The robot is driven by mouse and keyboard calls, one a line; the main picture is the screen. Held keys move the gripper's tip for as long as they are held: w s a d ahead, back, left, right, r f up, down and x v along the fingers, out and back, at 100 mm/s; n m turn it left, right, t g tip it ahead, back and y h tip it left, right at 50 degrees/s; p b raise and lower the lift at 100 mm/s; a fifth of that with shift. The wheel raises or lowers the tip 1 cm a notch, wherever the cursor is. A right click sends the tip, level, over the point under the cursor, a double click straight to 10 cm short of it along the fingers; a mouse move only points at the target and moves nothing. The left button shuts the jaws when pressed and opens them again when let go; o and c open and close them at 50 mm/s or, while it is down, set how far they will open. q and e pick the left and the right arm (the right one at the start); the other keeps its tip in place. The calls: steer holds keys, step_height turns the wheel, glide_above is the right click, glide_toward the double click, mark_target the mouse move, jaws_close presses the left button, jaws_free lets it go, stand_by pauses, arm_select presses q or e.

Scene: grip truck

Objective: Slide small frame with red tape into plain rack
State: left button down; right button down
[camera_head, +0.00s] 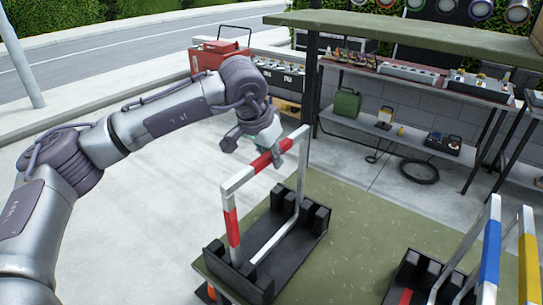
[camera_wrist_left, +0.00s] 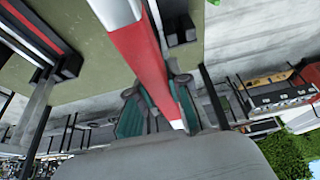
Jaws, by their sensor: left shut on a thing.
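The small frame is a white rectangular frame with red tape (camera_head: 268,159) on its top bar and on its near leg. My left gripper (camera_head: 272,147) is shut on the top bar from above, near the red tape. In the left wrist view the bar's red part (camera_wrist_left: 145,60) runs between the gripper's teal pads (camera_wrist_left: 158,112). The frame stands upright at the plain black rack (camera_head: 318,215), with its lower bar low between the rack's end blocks. I cannot tell whether it rests on the rack's bottom. My right gripper is out of view.
The rack stands on a green table (camera_head: 350,235). A second black rack (camera_head: 412,268) to the right holds frames with blue tape (camera_head: 491,250) and yellow tape (camera_head: 528,265). A post (camera_head: 312,85) and a tool shelf (camera_head: 420,82) stand behind.

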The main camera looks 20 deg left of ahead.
arm_select(q)
steer(key=c, duration=1)
jaws_free()
steer(key=shift+c, duration=0.2)
steer(key=shift+f, duration=0.1)
